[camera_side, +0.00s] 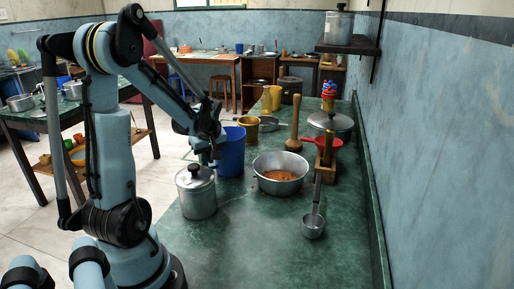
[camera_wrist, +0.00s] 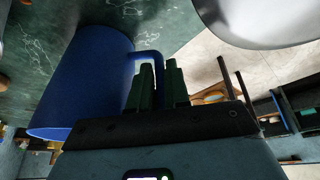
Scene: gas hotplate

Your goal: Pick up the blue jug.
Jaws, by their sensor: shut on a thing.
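The blue jug (camera_side: 231,155) is upright at the left edge of the green counter (camera_side: 262,235), between the lidded pot and the brass-coloured vessels. I cannot tell whether its base touches the counter. In the wrist view the jug (camera_wrist: 85,80) fills the left side, with its handle (camera_wrist: 150,54) toward my fingers. My gripper (camera_wrist: 160,80) is shut on the handle, its dark green fingers close together at it. In the side view my gripper (camera_side: 207,156) is beside the jug's left side, partly hidden by my arm and the pot lid.
A lidded metal pot (camera_side: 197,197) stands close in front of the jug. A metal bowl with orange-brown contents (camera_side: 281,187) is to its right, with a ladle (camera_side: 314,224) further right. Brass-coloured vessels (camera_side: 250,129) stand behind. The front of the counter is clear.

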